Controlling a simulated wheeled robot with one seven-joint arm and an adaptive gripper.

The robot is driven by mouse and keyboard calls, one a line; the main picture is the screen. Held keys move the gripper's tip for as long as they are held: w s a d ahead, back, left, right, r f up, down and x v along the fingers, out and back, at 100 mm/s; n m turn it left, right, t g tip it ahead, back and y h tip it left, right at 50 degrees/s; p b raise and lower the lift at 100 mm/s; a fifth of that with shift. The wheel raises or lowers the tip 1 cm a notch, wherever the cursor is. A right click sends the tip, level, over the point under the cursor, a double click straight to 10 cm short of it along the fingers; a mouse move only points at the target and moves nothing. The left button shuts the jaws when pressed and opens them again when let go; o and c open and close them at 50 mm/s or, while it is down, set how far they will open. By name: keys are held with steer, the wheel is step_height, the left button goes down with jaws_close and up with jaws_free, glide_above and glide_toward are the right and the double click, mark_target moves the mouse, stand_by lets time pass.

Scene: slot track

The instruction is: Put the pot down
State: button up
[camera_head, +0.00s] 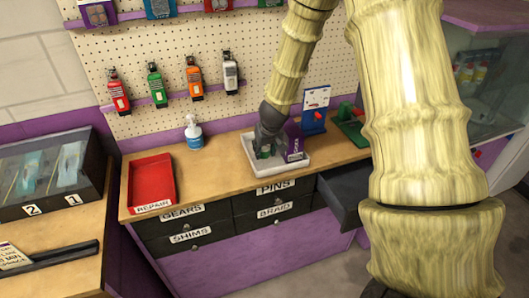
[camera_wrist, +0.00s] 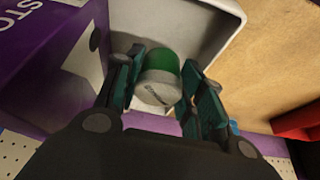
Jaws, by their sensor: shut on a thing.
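The pot (camera_wrist: 160,76) is small, with a green band and a pale grey end, and shows in the wrist view between my two fingers. My gripper (camera_wrist: 163,88) is shut on it. In the head view my gripper (camera_head: 264,150) is low over the white tray (camera_head: 301,166), left of a purple box (camera_head: 292,142). Green shows at the fingertips there, but the pot itself is mostly hidden. The tray's inside (camera_wrist: 207,30) lies behind the pot in the wrist view. I cannot tell whether the pot touches the tray floor.
The purple box (camera_wrist: 45,65) stands close beside my left finger in the wrist view. A spray bottle (camera_head: 193,133) and a red REPAIR tray (camera_head: 152,182) are to the left on the bench. A blue stand (camera_head: 314,122) and a green device (camera_head: 350,124) are to the right. A drawer (camera_head: 343,190) is open below.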

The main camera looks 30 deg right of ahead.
steer(key=x, duration=0.2)
steer(key=shift+w+f, duration=0.1)
steer(key=shift+f, duration=0.25)
steer(key=shift+s+a+r, duration=0.15)
steer(key=shift+s, duration=0.1)
steer(key=o, duration=0.7)
steer(key=shift+w, duration=0.1)
steer(key=shift+o, duration=0.2)
steer(key=b+v, duration=0.1)
steer(key=v, duration=1.1)
